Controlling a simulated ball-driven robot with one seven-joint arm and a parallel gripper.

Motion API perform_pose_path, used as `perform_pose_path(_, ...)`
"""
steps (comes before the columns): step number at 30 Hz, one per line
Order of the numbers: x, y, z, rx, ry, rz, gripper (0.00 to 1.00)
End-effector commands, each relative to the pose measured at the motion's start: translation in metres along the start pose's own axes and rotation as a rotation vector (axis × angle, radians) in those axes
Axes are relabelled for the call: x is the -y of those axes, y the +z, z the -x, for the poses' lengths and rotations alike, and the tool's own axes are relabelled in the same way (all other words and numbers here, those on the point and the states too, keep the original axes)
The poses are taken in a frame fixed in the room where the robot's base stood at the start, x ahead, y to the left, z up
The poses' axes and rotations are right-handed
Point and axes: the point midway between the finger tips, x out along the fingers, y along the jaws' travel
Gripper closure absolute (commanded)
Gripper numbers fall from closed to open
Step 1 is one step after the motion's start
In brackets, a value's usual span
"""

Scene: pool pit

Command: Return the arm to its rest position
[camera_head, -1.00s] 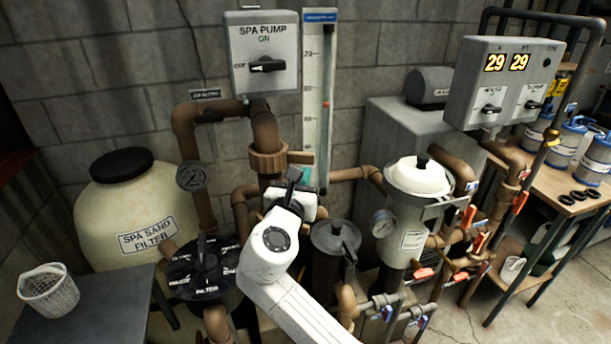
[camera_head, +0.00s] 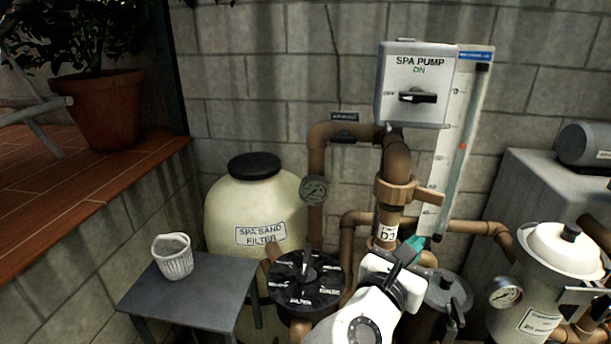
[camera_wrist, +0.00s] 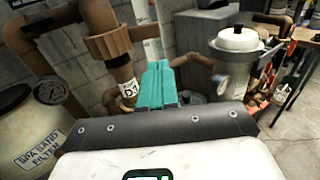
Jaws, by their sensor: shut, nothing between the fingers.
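My white arm reaches up from the bottom of the head view. My gripper (camera_head: 415,243) shows there as small teal fingertips past the dark wrist, in front of the brown pipework. In the wrist view the teal fingers (camera_wrist: 156,84) are together, with nothing between them. They point toward the pipes, beside a brown pipe labelled D1 (camera_wrist: 128,90), and I cannot tell how close they are to it. Most of the arm nearer my body is out of view.
A black-topped multiport valve (camera_head: 305,280) stands left of the arm, and a white-lidded strainer (camera_head: 565,250) stands right. Behind are the sand filter (camera_head: 240,212) and the spa pump box (camera_head: 415,82). A grey table (camera_head: 215,290) with a white basket (camera_head: 172,262) is at left.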

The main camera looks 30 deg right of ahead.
Motion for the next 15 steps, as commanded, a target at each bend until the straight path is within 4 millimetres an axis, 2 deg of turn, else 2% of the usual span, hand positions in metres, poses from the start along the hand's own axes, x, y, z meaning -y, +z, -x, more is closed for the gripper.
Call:
perform_pose_path(5,0.002,-0.006,0.0,-0.024,0.001,-0.03,1.0)
perform_pose_path(8,0.008,-0.029,0.001,-0.114,0.002,-0.147,1.0)
perform_pose_path(11,0.019,-0.069,0.005,-0.271,-0.021,-0.354,1.0)
perform_pose_path(15,0.041,-0.136,0.022,-0.527,-0.136,-0.692,1.0)
